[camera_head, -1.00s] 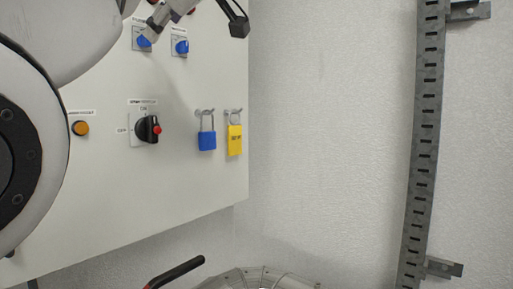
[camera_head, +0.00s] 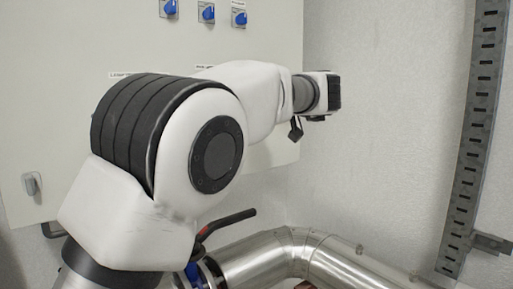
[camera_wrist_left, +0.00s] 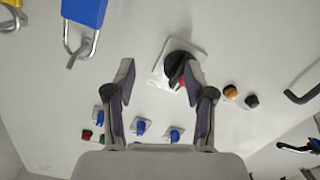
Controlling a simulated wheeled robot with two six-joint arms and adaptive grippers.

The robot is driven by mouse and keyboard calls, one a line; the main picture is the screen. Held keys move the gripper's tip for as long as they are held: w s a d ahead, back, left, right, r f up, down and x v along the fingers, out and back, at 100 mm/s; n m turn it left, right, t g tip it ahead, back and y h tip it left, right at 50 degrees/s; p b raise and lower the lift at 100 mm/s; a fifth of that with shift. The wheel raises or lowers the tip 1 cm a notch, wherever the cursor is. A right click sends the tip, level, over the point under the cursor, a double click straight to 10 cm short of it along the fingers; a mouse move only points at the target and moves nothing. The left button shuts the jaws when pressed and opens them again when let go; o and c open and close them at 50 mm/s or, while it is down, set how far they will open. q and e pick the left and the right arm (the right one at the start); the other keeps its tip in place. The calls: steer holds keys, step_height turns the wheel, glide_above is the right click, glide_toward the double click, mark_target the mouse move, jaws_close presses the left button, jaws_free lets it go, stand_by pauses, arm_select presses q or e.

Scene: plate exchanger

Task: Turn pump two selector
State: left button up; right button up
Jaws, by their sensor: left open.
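Three blue selector knobs, left (camera_head: 168,7), middle (camera_head: 206,13) and right (camera_head: 239,18), sit in a row high on the panel in the head view. Their labels are too small to read, so I cannot tell which is pump two. The left wrist view shows the panel upside down, with three blue selectors (camera_wrist_left: 98,124) (camera_wrist_left: 140,126) (camera_wrist_left: 174,134) beyond my fingers. My left gripper (camera_wrist_left: 158,82) is open and empty in front of the panel. Its right-hand finger overlaps the black rotary switch (camera_wrist_left: 176,62) with a red part; contact cannot be told. My right gripper is out of view.
A blue padlock (camera_wrist_left: 84,10) hangs close to my left gripper in the wrist view. Orange (camera_wrist_left: 231,91) and black (camera_wrist_left: 252,101) buttons lie beside the switch. Metal pipes (camera_head: 270,260) and a red-black lever (camera_head: 228,222) stand below the panel. Bare wall (camera_head: 390,100) lies right.

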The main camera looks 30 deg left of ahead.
arm_select(q)
steer(key=w+a+f+m+t, duration=0.1)
steer(key=w+f+m, duration=0.2)
steer(key=f, duration=0.8)
steer(key=shift+w+f+b, duration=0.4)
steer(key=shift+w+b, duration=0.05)
steer(key=shift+w, duration=0.25)
steer(key=shift+a+f, duration=0.1)
steer(key=shift+a, duration=0.05)
step_height(320, 180, down, 36)
steer(key=d+m+t+h, duration=0.25)
steer(key=m+h, duration=0.35)
steer(key=m, duration=0.4)
steer(key=s+d+f+m+g+h, duration=0.1)
steer(key=s+d+f+m+h, duration=0.15)
steer(key=s+f, duration=0.65)
steer(key=s+d+f+m+g+h, duration=0.1)
steer(key=s+f+g+h, duration=0.15)
steer(key=s+f, duration=0.55)
steer(key=s+d+f+g+h, duration=0.1)
steer(key=s+f, duration=0.3)
steer(key=s, duration=0.5)
steer(key=s+d+f+m+g+h, duration=0.1)
steer(key=s+d+f+g+h, duration=0.1)
steer(key=s, duration=0.7)
steer(key=s+d+f+g+h, duration=0.2)
steer(key=s+f, duration=0.3)
steer(key=s, duration=0.3)
steer(key=shift+s+d+f+g, duration=0.4)
steer(key=shift+d+g, duration=0.5)
